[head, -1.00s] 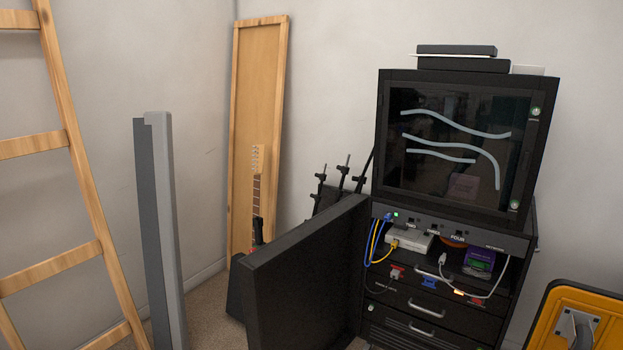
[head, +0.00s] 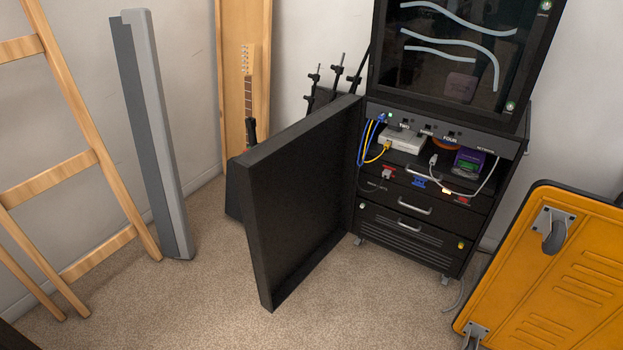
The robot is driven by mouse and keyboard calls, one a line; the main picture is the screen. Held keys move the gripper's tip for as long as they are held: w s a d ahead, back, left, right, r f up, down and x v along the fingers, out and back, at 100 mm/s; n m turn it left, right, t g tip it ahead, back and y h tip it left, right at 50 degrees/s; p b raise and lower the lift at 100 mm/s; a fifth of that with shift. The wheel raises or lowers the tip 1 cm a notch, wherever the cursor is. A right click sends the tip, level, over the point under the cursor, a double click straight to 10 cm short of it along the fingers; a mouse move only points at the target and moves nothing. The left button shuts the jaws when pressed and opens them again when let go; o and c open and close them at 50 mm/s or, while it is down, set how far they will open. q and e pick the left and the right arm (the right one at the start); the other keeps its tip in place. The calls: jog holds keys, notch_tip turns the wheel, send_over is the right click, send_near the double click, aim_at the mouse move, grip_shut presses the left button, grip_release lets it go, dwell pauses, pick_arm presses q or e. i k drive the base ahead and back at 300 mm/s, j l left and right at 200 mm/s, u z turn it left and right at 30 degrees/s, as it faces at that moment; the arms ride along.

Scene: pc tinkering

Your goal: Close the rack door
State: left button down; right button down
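The rack door (head: 290,205) is a thick black panel in the middle of the head view. It stands wide open, swung out from the left side of the black rack (head: 420,215) toward me. The open rack front shows a shelf with a white box (head: 402,138), a purple device (head: 468,161), blue and yellow cables, and drawers with silver handles below. A white cable loops in front of the shelf. Neither of my grippers is in view.
An orange wheeled case or cart (head: 550,285) stands at the right front. A wooden ladder (head: 75,170) and a grey upright panel (head: 160,140) stand at the left. A guitar neck (head: 248,95) shows behind the door. Carpet (head: 370,310) before the rack is clear.

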aim_at(295, 187)
jog(key=j+z, duration=0.1)
jog(key=z, duration=0.25)
jog(key=i+j+z, duration=0.1)
jog(key=z, duration=0.3)
jog(key=j+z, duration=0.2)
jog(key=z, duration=0.15)
jog(key=j+z, duration=0.45)
jog(key=j, duration=0.65)
jog(key=j+z, duration=0.45)
jog(key=j, duration=0.65)
jog(key=k+j, duration=0.1)
jog(key=j, duration=0.75)
jog(key=k+j, duration=0.15)
jog(key=j, duration=0.3)
jog(key=k+j, duration=0.1)
jog(key=j, duration=0.3)
jog(key=j+z, duration=0.1)
jog(key=j, duration=0.35)
jog(key=k+j, duration=0.15)
jog(key=j, duration=0.25)
jog(key=k+l+u, duration=0.2)
jog(key=u, duration=0.15)
